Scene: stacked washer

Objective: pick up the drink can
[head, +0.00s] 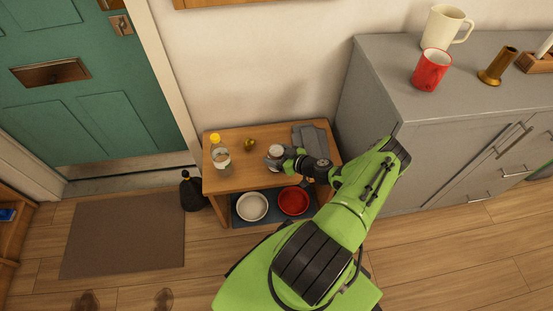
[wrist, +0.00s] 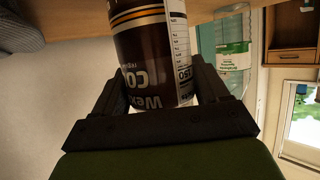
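The drink can is dark brown with orange stripes and a white label. In the wrist view the can (wrist: 150,65) fills the upper middle, upside down in the picture, between the two fingers of my gripper (wrist: 158,88). Both fingers lie along its sides; whether both press on it is unclear. In the head view the can's pale top (head: 276,150) shows on the small wooden table (head: 235,184), with my gripper (head: 282,160) reaching to it from the right. The gripper partly hides the can, and I cannot see its base clearly.
A clear bottle with a yellow cap (head: 220,156) and a small gold-coloured object (head: 249,145) stand left of the can. Grey cloth (head: 311,138) lies at the table's back right. A white bowl (head: 252,207) and red bowl (head: 293,201) sit below. A grey cabinet (head: 376,125) stands right.

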